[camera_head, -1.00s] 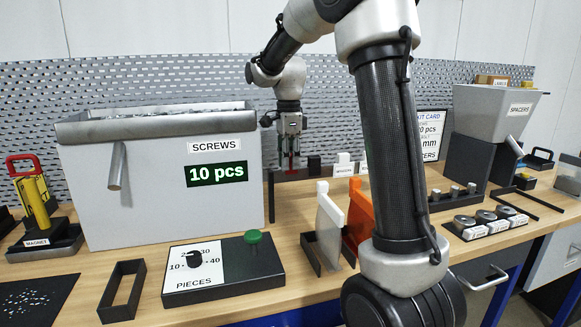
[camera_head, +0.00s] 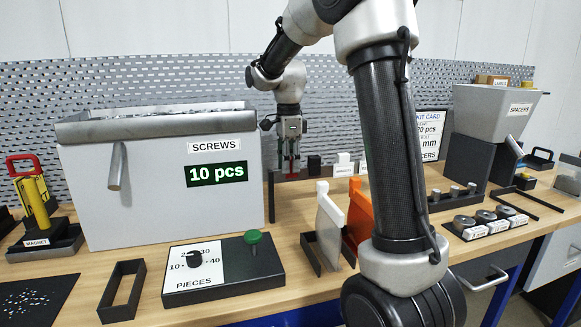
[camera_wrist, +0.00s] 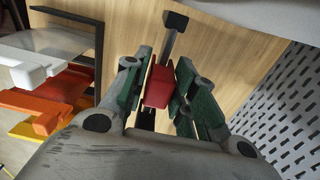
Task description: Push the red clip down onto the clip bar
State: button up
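The red clip (camera_wrist: 160,86) is a small red block between my gripper's two green-padded fingers in the wrist view. My gripper (camera_wrist: 163,72) is closed around it, with the pads close against its two sides. The dark clip bar (camera_wrist: 171,42) runs beneath the clip, with a block at its far end. A little red of the clip (camera_head: 291,165) shows between the fingers. Whether the clip is fully seated on the bar cannot be seen.
The grey screws box (camera_head: 130,200) stands left of my gripper. White and orange upright pieces (camera_head: 360,205) stand in a dark holder in front. A perforated panel (camera_head: 215,90) rises behind. White labelled blocks (camera_head: 344,165) sit just right of my gripper.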

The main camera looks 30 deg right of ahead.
jog(key=shift+o, duration=1.3)
